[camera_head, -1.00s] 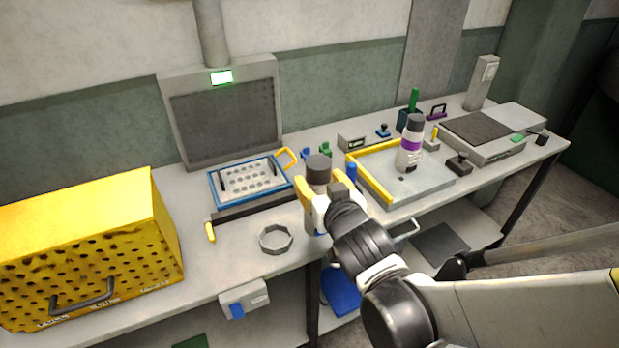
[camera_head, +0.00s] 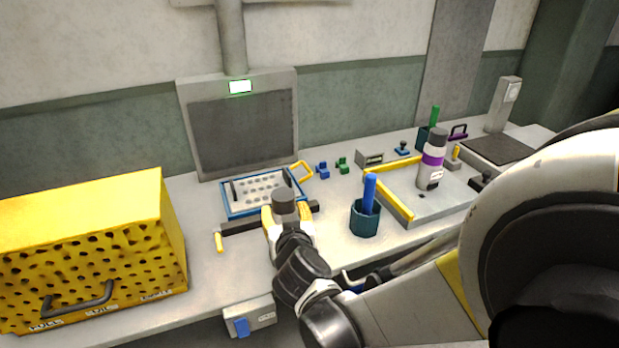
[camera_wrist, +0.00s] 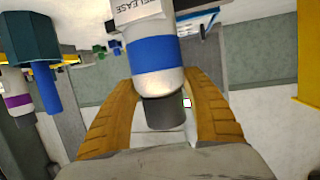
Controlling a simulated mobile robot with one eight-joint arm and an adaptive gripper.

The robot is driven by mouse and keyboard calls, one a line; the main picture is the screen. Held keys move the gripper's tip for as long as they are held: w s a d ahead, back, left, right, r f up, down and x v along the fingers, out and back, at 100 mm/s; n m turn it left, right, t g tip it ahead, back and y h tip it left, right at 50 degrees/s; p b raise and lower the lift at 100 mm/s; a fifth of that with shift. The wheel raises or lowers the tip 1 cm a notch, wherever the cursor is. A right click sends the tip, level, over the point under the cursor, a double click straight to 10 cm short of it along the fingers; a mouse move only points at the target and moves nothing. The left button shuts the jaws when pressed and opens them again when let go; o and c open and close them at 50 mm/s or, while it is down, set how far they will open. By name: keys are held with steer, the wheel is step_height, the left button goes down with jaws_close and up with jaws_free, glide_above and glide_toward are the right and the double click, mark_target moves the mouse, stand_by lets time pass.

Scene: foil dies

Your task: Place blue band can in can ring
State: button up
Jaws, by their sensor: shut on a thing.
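The blue band can (camera_wrist: 155,62) is white with a blue band and a dark grey cap. My gripper (camera_wrist: 162,88) has its two yellow-tan fingers shut around it. In the head view my gripper (camera_head: 287,217) is over the front part of the bench, left of the middle, and the can's dark cap (camera_head: 284,196) shows above the fingers. The can's lower part is hidden there by the fingers and wrist. The can ring is not visible now; my gripper and arm cover the area where it lay. Whether the can touches the ring cannot be told.
A teal cup (camera_head: 364,222) with a blue handle stands right of my gripper. A purple-banded can (camera_head: 433,160) stands on the yellow-edged grey tray (camera_head: 408,206). A blue-framed panel (camera_head: 258,212) lies just behind. A yellow perforated box (camera_head: 95,240) fills the left end.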

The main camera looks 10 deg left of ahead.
steer(key=shift+f, duration=0.25)
steer(key=o, duration=1.4)
